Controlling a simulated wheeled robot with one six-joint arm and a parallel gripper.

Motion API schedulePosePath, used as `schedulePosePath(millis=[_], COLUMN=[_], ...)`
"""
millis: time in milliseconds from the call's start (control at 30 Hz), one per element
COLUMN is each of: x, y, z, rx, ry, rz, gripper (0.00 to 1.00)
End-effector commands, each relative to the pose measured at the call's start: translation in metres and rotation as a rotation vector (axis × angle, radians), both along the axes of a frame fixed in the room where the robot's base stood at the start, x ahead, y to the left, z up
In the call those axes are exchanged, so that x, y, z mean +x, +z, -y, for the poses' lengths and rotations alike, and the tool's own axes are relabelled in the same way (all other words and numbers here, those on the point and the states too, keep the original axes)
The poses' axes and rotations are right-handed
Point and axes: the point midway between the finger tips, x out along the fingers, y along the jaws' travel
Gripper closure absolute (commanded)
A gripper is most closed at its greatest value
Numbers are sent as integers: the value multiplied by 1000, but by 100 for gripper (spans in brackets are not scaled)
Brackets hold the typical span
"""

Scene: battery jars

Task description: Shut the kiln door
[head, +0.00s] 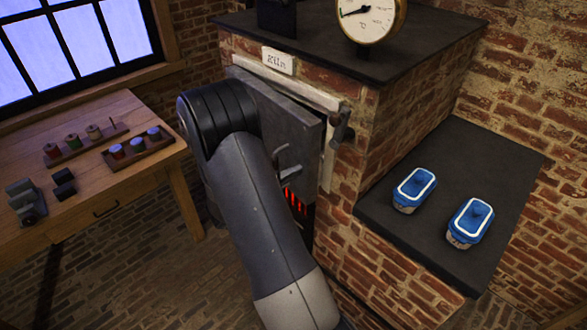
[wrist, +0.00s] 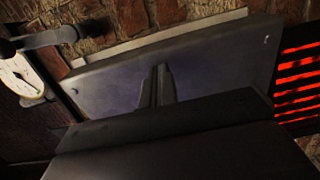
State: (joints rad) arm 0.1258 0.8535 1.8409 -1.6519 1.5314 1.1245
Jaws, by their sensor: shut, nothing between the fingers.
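The grey kiln door (head: 295,118) stands partly open on the brick kiln (head: 345,95), its right edge out from the pale frame (head: 332,155). A latch lever (head: 342,128) sits on the frame to the right. In the wrist view the door (wrist: 215,65) fills the middle, and the latch (wrist: 45,40) is at upper left. My gripper (wrist: 160,72) is shut and empty in front of the door's face; I cannot tell whether it touches.
Red glowing bars (head: 296,202) show below the door. A dial gauge (head: 368,20) stands on the kiln top. Two blue-lidded jars (head: 414,188) (head: 470,222) rest on the dark ledge (head: 400,232) at right. A wooden table (head: 95,185) with small items is at left.

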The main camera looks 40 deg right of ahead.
Motion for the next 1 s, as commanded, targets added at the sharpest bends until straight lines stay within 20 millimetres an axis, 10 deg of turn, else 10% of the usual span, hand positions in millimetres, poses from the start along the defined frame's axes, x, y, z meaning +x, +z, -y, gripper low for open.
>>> schedulePosePath(millis=[467,1000], x=[0,-6], y=[-2,-2], z=[5,62], rx=[0,-1], ry=[-1,-2], rz=[2,3], gripper=[100,100])
